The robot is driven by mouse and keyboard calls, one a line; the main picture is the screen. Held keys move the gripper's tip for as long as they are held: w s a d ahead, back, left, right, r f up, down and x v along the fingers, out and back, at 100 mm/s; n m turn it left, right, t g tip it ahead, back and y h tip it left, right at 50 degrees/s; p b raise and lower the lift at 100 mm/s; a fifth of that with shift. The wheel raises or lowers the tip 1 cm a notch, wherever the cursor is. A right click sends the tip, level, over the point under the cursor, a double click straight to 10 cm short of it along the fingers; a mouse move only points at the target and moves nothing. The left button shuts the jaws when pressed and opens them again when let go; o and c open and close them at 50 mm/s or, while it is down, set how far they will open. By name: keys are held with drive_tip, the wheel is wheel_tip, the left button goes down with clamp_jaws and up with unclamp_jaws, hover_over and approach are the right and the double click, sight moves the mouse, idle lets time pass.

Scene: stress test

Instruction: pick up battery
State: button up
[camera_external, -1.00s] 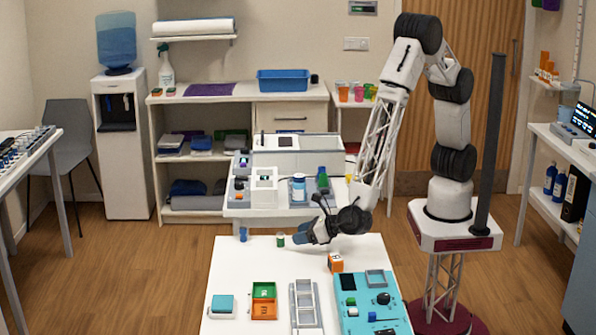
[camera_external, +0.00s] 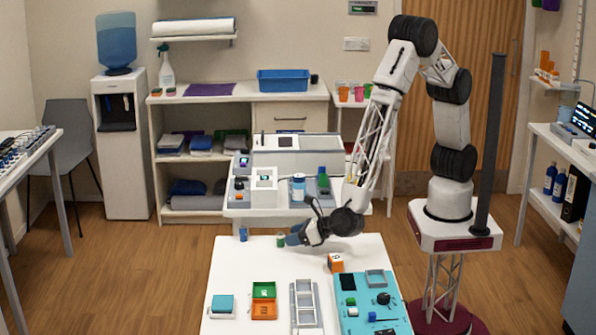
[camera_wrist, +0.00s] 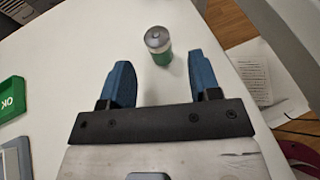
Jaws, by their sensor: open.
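The battery (camera_wrist: 158,45) is a small green cylinder with a silver top, standing upright on the white table. In the external view the battery (camera_external: 281,240) is near the table's far edge. My gripper (camera_wrist: 165,72) is open, with its two blue fingers spread wide and nothing between them. In the external view my gripper (camera_external: 289,240) is low over the table, at the battery's right side.
A blue cylinder (camera_external: 243,234) stands left of the battery. Nearer on the table are an orange cube (camera_external: 335,263), green and orange trays (camera_external: 264,309), a grey rack (camera_external: 306,310) and a teal board (camera_external: 349,325). The table around the battery is clear.

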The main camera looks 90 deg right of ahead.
sight(280, 238)
drive_tip(key=shift+w, duration=0.1)
drive_tip(key=shift+x, duration=2.5)
drive_tip(key=c, duration=1)
drive_tip(key=shift+r, duration=0.1)
drive_tip(key=shift+r, duration=4.95)
